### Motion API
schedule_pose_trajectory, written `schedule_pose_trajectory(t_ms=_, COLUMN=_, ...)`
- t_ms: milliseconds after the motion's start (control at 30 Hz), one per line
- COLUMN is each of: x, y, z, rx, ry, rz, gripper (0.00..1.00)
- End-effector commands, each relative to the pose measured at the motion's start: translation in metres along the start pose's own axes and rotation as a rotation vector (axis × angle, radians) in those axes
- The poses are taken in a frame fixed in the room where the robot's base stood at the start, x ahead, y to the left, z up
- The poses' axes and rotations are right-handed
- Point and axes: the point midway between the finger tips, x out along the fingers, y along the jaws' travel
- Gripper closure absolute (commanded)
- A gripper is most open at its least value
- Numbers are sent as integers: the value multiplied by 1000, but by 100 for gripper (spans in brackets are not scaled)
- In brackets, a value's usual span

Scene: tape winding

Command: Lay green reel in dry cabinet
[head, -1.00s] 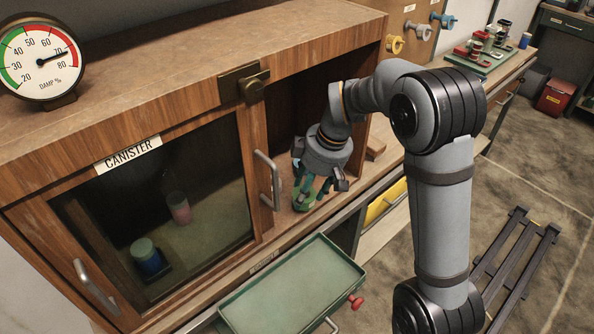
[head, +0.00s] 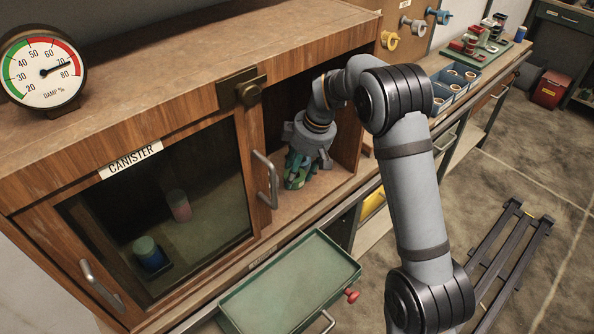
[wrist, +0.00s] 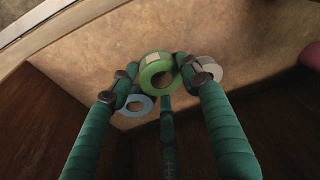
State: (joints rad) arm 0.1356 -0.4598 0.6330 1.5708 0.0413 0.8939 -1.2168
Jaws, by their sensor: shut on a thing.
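My gripper (head: 299,172) is inside the open right bay of the wooden dry cabinet (head: 215,85), low over the bay floor. Its teal fingers are shut on the green reel (wrist: 149,72), a ring with a pale patch on its rim. In the wrist view the reel sits between the fingertips, above the tan floor. In the head view the fingers and wrist largely hide it. A blue reel (wrist: 127,114) and a grey-white reel (wrist: 213,67) show beside it in the wrist view. I cannot tell whether the green reel touches the floor.
A glass door (head: 165,205) with a metal handle (head: 266,180) covers the left bay; blue and pink canisters stand behind it. A green drawer tray (head: 290,285) juts out below. The cabinet's right wall is close to my arm. A blue divided box (head: 455,83) stands on the bench.

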Motion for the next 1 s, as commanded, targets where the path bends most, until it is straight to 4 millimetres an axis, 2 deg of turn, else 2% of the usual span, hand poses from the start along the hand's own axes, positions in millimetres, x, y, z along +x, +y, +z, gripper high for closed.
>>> schedule_pose_trajectory(t_ms=333, x=0, y=0, z=0, rx=0, ry=0, rz=0, gripper=34)
schedule_pose_trajectory(t_ms=667, x=-2, y=0, z=0, rx=0, ry=1, rz=1, gripper=34)
schedule_pose_trajectory(t_ms=767, x=-12, y=1, z=0, rx=-1, ry=3, rz=2, gripper=34)
schedule_pose_trajectory(t_ms=1000, x=-24, y=1, z=49, rx=4, ry=1, rz=1, gripper=34)
